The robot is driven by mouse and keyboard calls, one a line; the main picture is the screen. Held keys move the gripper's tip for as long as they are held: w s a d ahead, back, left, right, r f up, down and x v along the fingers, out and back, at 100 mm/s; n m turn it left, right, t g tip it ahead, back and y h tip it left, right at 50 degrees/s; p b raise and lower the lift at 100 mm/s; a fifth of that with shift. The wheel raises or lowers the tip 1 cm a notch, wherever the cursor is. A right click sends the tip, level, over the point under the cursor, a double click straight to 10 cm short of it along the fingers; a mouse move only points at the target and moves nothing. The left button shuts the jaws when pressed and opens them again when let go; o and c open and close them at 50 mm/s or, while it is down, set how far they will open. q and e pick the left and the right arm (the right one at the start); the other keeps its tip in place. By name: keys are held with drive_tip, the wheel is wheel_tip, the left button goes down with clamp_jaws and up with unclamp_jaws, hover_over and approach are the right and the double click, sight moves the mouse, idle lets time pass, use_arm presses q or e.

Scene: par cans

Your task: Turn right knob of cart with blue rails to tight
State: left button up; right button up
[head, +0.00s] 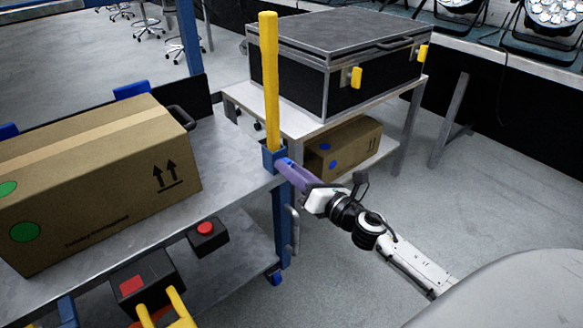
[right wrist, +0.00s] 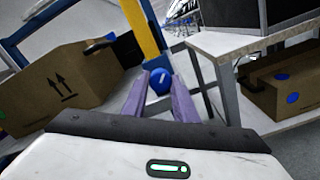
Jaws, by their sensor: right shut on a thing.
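The cart with blue rails (head: 235,160) stands at the left, with a yellow upright post (head: 270,85) in a blue socket at its right corner. The right knob is round and blue with a white mark, and it shows in the right wrist view (right wrist: 160,82). My right gripper (head: 284,165) has purple fingers and reaches the socket from the right. In the right wrist view its fingers (right wrist: 160,92) stand on both sides of the knob, shut on it. The fingers mostly hide the knob in the head view. My left gripper is not in view.
A large cardboard box (head: 100,185) sits on the cart's top. A table (head: 290,122) behind carries a black case (head: 335,60), with another box (head: 345,148) on its lower shelf. Red-button boxes (head: 207,235) lie on the cart's lower shelf. Floor to the right is clear.

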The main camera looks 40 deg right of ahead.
use_arm(q)
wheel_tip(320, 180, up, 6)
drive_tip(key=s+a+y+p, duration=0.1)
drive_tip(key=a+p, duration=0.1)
drive_tip(key=p, duration=1)
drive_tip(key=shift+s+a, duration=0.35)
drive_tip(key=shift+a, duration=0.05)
use_arm(e)
drive_tip(key=shift+r+m, duration=0.15)
drive_tip(key=shift+m, duration=12.35)
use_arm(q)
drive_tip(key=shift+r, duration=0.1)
use_arm(e)
drive_tip(key=shift+d, duration=0.1)
